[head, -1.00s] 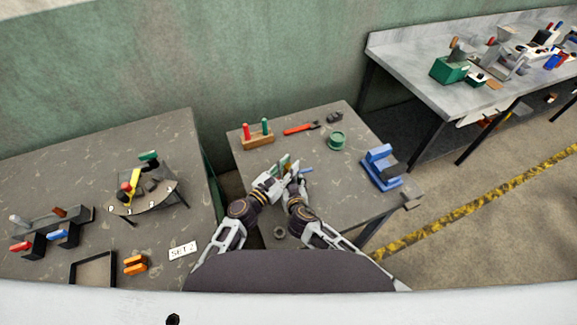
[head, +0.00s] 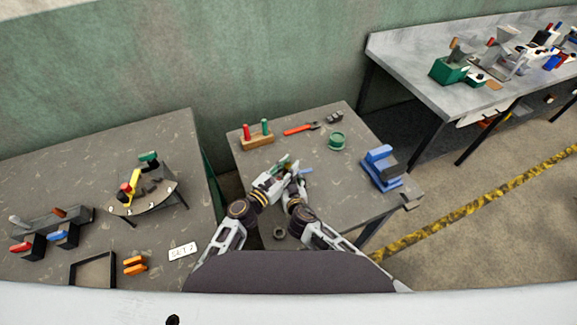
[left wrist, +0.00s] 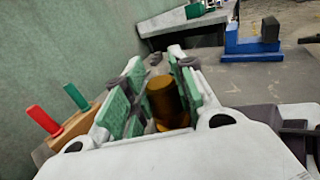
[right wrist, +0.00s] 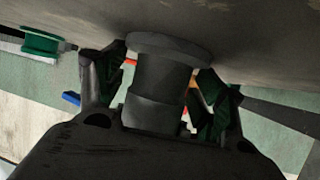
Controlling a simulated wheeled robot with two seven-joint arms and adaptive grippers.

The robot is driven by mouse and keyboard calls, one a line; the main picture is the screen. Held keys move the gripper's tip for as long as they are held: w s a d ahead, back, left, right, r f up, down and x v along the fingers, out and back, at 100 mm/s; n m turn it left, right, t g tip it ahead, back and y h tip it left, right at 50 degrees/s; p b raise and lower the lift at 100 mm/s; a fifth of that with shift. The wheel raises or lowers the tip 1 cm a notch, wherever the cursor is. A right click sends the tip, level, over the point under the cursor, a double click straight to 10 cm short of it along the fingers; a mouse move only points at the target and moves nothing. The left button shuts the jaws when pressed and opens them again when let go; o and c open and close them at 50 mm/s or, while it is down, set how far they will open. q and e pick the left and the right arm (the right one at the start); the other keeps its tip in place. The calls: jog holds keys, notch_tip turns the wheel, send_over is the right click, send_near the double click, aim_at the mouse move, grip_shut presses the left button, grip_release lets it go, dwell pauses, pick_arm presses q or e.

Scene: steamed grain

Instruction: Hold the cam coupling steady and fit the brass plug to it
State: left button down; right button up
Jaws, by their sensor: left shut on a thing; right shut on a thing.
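The brass plug (left wrist: 162,100) sits between the green-padded fingers of my left gripper (left wrist: 155,105), which is shut on it. The dark grey cam coupling (right wrist: 160,82), a stepped cylinder with a wide flange, sits between the fingers of my right gripper (right wrist: 160,95), which is shut on it. In the head view, my left gripper (head: 281,170) and right gripper (head: 297,172) are close together over the middle table. The grippers largely hide both parts there, and I cannot tell whether plug and coupling touch.
The middle table (head: 350,203) holds a wooden block with red and green pegs (head: 257,140), a red-handled tool (head: 298,129), a green round piece (head: 337,141), a blue vise (head: 381,168) and a small grey ring (head: 280,232). A left table (head: 100,150) carries a dial fixture.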

pick_arm(q)
jog(key=shift+f, duration=0.15)
dwell(0.3)
jog(key=shift+r, duration=0.3)
dwell(0.6)
jog(key=shift+f, duration=0.35)
dwell(0.6)
jog(key=shift+r, duration=0.35)
dwell(0.4)
jog(key=c, duration=1.1)
grip_release()
jog(key=shift+s+a+f, duration=0.1)
jog(key=shift+s+f, duration=0.05)
pick_arm(e)
jog(key=shift+r, duration=0.1)
pick_arm(q)
jog(key=v, duration=1.1)
jog(key=shift+s+a, duration=0.2)
